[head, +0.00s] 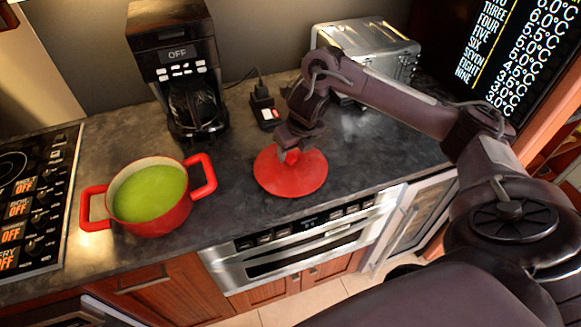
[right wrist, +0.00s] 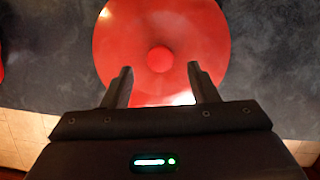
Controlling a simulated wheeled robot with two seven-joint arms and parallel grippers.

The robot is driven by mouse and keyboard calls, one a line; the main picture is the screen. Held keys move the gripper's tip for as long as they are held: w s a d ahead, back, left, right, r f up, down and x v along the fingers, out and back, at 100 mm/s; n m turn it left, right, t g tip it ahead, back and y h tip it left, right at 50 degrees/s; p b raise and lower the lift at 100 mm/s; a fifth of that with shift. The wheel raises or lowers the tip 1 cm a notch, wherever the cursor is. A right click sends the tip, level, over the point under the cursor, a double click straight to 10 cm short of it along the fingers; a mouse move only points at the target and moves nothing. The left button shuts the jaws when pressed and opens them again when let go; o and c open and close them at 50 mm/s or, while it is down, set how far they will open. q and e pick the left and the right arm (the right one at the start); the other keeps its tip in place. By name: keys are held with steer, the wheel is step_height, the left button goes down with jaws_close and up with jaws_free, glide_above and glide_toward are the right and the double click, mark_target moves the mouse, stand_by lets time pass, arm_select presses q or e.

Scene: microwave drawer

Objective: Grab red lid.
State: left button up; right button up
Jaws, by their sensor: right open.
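The red lid (head: 290,181) is a round disc lying on the dark countertop, right of the red pot. A small knob stands at its centre. My right gripper (head: 294,150) is just above the lid, at its far side in the head view. In the right wrist view the lid (right wrist: 122,45) fills the upper middle. My right gripper (right wrist: 160,72) is open there, with its two fingers apart on either side of the knob's line. I cannot tell whether the fingers touch the knob. My left gripper is not in view.
A red pot (head: 117,216) with green contents stands left of the lid. A coffee maker (head: 178,55) and a toaster (head: 330,38) stand at the back, with a small black device (head: 265,106) between them. The cooktop (head: 35,205) is far left. The microwave drawer (head: 300,250) is below the counter edge.

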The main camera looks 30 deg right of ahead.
mark_target(291, 156)
steer(key=x, duration=0.3)
steer(key=shift+w+f, duration=0.2)
steer(key=shift+f, duration=0.2)
steer(key=c, duration=0.9)
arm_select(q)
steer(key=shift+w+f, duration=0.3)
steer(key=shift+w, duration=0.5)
arm_select(e)
steer(key=shift+r, duration=0.1)
jaws_close()
